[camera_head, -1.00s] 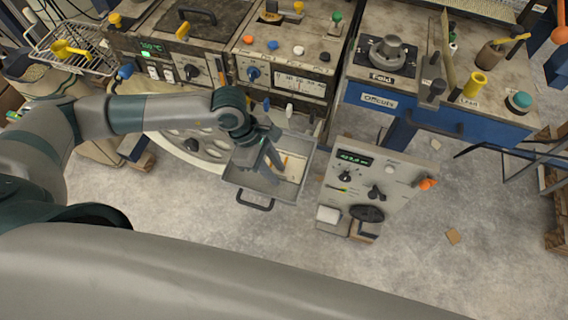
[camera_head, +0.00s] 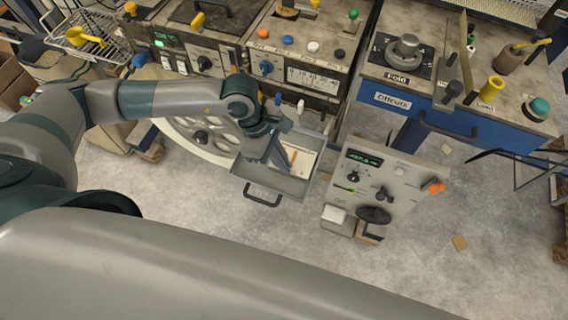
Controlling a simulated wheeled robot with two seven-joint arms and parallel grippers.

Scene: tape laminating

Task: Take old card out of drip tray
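The drip tray (camera_head: 291,187) is a grey open pan with a dark front handle, in the middle of the head view. A pale cream card (camera_head: 302,160) lies in its right part, with a thin orange-brown strip (camera_head: 293,157) beside my gripper. My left gripper (camera_head: 268,152) reaches down over the tray, just left of the visible card. Its fingertips are small and partly hidden by its own body, so I cannot tell whether they are open or touch anything. My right gripper is not in view.
A grey control panel (camera_head: 408,178) with knobs stands just right of the tray. A large pale wheel (camera_head: 215,150) is at its left. Machine benches with knobs stand behind, and a blue drawer marked Offcuts (camera_head: 393,99) is at right. The floor in front is clear.

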